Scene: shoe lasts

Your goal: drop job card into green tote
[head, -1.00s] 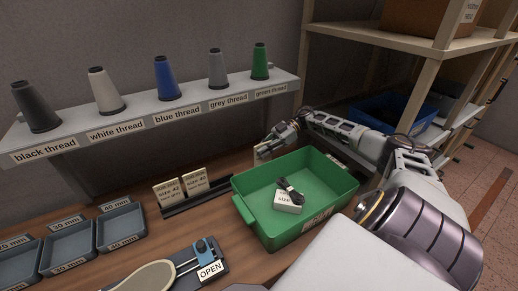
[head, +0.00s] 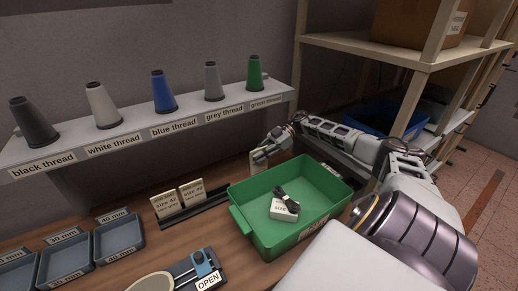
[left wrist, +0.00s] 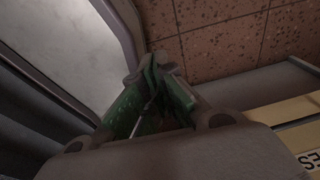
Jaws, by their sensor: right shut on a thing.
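The green tote (head: 238,219) stands on the bench, open at the top. A white labelled box (head: 284,210) with a black item on it lies inside. My right gripper (head: 262,156) is behind the tote's far left side, shut on a small cream job card (head: 256,163). The card is held upright, outside the tote as seen here, and partly hidden by the fingers. My left gripper (left wrist: 155,66) shows only in the left wrist view, with its fingertips together and nothing clear between them.
Two cream cards (head: 178,197) stand in a black rack (head: 215,202) left of the tote. Grey trays (head: 119,239) and an OPEN-labelled device (head: 205,266) are on the bench. A shelf of thread cones (head: 163,92) runs behind. Wooden shelving (head: 425,62) stands at right.

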